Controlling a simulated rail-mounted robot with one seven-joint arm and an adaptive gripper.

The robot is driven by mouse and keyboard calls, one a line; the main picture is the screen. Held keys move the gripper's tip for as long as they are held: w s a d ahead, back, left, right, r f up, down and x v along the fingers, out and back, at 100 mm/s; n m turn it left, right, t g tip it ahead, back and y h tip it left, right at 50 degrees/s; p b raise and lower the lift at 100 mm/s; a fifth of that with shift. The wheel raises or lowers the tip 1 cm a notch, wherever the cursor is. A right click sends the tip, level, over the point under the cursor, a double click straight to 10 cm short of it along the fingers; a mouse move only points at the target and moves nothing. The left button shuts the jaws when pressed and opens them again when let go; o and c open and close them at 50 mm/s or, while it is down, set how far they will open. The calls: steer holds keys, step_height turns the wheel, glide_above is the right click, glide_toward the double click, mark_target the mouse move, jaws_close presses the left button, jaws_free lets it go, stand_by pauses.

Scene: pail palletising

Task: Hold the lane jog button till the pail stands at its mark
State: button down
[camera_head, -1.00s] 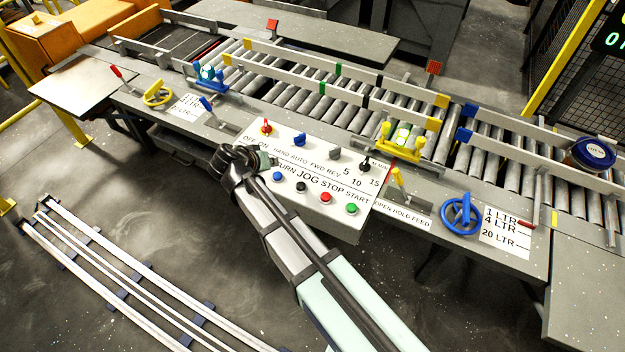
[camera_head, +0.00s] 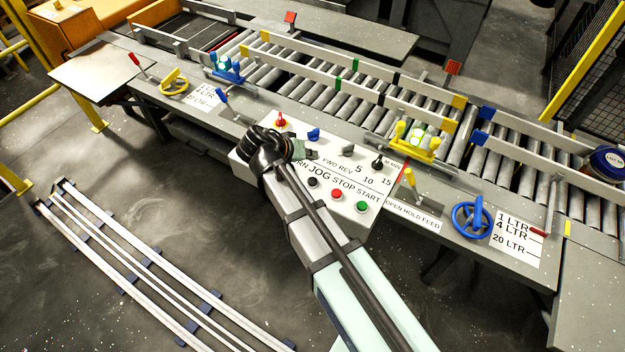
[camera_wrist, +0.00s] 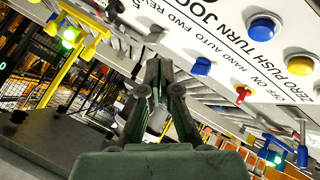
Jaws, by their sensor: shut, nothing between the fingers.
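The button panel (camera_head: 376,190) carries a black button (camera_head: 313,181) below the word JOG, beside a red STOP button (camera_head: 337,194) and a green START button (camera_head: 362,207). My gripper (camera_head: 303,150) is over the panel's left part, up the panel from the black button and apart from it. The pail (camera_head: 608,163), with a dark blue lid, stands on the rollers at the right edge, partly cut off. I cannot tell which mark is its own.
A red knob (camera_head: 281,121), a blue switch (camera_head: 313,134) and a black knob (camera_head: 377,162) stand up from the panel near my gripper. A yellow lever (camera_head: 410,178) and a blue handwheel (camera_head: 473,218) are to the right. Guide rails line the roller lane.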

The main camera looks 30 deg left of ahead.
steer(key=b, duration=0.3)
glide_above(310, 181)
step_height(310, 181, down, 7)
steer(key=shift+w, duration=0.1)
steer(key=shift+f+b, duration=0.4)
steer(key=shift+f, duration=0.3)
steer(key=shift+f, duration=0.15)
stand_by(0.7)
steer(key=shift+f+b, duration=0.3)
steer(key=shift+b, duration=0.15)
